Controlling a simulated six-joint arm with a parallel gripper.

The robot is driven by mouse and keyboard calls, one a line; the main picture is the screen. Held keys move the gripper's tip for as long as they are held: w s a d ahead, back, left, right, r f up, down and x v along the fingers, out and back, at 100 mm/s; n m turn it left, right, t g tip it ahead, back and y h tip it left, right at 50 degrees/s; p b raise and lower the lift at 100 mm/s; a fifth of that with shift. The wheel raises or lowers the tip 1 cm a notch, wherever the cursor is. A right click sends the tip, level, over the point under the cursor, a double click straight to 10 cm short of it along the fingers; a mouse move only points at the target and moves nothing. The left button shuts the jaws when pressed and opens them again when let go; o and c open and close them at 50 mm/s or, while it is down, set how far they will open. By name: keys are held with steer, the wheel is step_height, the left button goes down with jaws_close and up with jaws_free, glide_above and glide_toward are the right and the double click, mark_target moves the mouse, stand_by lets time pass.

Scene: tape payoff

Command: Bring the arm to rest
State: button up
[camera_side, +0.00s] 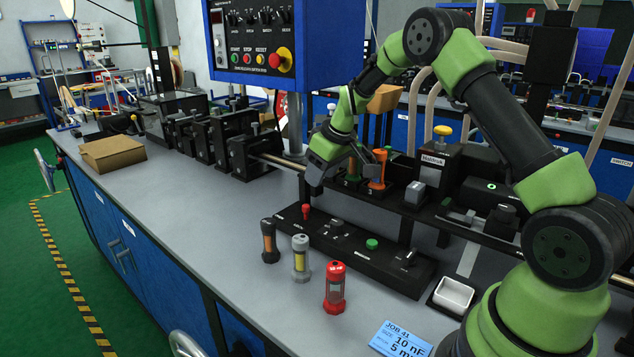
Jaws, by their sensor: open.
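My gripper (318,184) hangs at the end of my bent green and black arm, above the back edge of the black control strip (330,236). It is open, and I see nothing held in it. An orange cylinder (377,170) and a darker green-marked one stand in the black fixture just right of and behind it. My arm arches from its base at the right front, over the bench, to this spot.
Black-orange (269,241), grey-yellow (300,258) and red (335,288) cylinders stand upright in front of the strip. A white tray (453,295) and a blue job card (401,338) lie at the right. A cardboard box (112,153) sits left; the bench's left front is clear.

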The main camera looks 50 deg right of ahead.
steer(key=s+a+r+m+t, duration=0.1)
steer(key=s+a+r, duration=0.4)
steer(key=r, duration=0.2)
steer(key=s+a+r+m+t, duration=0.1)
steer(key=s+a+r, duration=0.4)
steer(key=r, duration=0.3)
steer(key=s+a+m, duration=0.1)
steer(key=s+a, duration=0.1)
steer(key=s, duration=0.3)
steer(key=s+a+y, duration=0.1)
steer(key=s+a, duration=0.1)
steer(key=s, duration=0.4)
steer(key=s+a+r+m, duration=0.1)
steer(key=s+a, duration=0.1)
steer(key=s, duration=0.4)
steer(key=shift+a+m+t+y, duration=0.3)
steer(key=shift+a+t+y, duration=0.05)
steer(key=shift+t+y, duration=0.05)
